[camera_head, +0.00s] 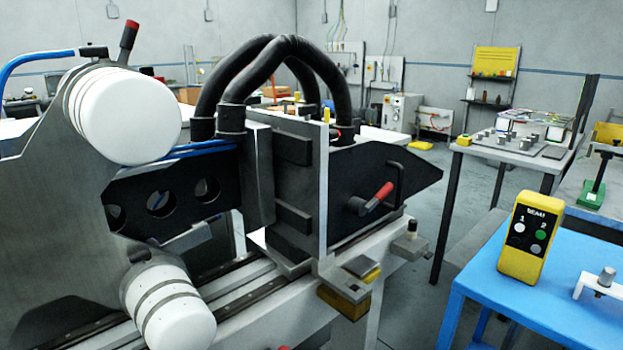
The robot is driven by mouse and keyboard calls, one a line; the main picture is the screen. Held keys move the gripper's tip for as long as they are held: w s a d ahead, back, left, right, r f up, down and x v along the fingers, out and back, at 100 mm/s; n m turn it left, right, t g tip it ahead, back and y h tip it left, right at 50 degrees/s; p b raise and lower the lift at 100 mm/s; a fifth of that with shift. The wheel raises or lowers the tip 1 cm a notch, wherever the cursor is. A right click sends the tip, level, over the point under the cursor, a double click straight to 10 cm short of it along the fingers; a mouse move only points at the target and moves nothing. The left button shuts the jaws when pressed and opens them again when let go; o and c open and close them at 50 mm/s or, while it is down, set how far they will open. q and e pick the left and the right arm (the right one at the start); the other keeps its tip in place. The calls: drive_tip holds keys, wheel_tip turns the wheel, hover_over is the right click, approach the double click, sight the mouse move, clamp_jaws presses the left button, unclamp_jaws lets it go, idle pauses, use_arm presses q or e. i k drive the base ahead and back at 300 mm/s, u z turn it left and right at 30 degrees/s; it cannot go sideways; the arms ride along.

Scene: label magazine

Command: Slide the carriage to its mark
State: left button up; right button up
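The carriage (290,200) is a dark unit with grey upright plates, mounted on a rail (235,295) in the middle of the view. Thick black hoses (270,55) arch over its top. A lever with a red grip (377,197) and a black bar handle (392,172) are on its right side. A yellow-and-grey block (345,295) sits low at the rail's side, below the carriage. I cannot tell which feature is the mark.
A post with a knob (411,235) stands at the rail's right end. A yellow control box (530,238) stands on a blue table (560,290) at right. Floor between is open.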

sight(60, 236)
drive_tip(key=z, duration=1)
drive_tip(key=i, duration=0.55)
drive_tip(key=u, duration=1.65)
